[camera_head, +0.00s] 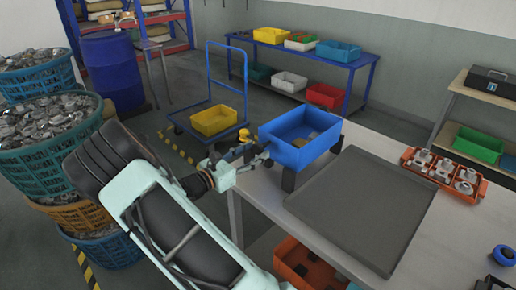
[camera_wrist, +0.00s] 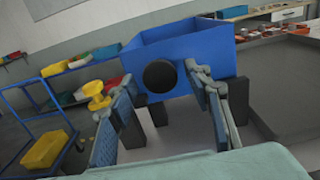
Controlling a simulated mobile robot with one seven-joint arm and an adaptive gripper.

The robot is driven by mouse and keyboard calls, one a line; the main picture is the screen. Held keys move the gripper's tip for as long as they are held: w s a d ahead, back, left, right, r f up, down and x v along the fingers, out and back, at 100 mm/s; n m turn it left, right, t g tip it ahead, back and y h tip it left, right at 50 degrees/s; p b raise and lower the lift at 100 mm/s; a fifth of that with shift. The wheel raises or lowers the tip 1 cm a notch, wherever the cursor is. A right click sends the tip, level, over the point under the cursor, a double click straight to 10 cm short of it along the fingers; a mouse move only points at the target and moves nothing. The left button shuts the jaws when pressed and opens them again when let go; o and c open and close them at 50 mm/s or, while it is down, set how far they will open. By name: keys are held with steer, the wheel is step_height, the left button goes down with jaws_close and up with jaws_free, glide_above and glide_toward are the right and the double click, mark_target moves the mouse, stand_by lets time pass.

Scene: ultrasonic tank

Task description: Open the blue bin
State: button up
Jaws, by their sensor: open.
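The blue bin (camera_head: 300,150) stands on black supports at the near-left corner of the workbench. In the wrist view the bin's front wall (camera_wrist: 205,60) faces me and carries a round black knob (camera_wrist: 160,76). My gripper (camera_head: 248,158) is open in front of this wall. In the wrist view its two fingers (camera_wrist: 160,88) stand left and right of the knob with clear space between. I cannot tell whether the fingertips reach past the knob or touch the bin.
A grey mat (camera_head: 362,208) covers the bench beside the bin. An orange tray of metal parts (camera_head: 445,174) lies at the back right. A blue cart with a yellow bin (camera_head: 213,121) stands behind my gripper. Baskets of metal parts (camera_head: 45,140) are stacked at left.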

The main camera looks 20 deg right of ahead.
steer(key=shift+x, duration=0.95)
steer(key=shift+c, duration=0.4)
jaws_close()
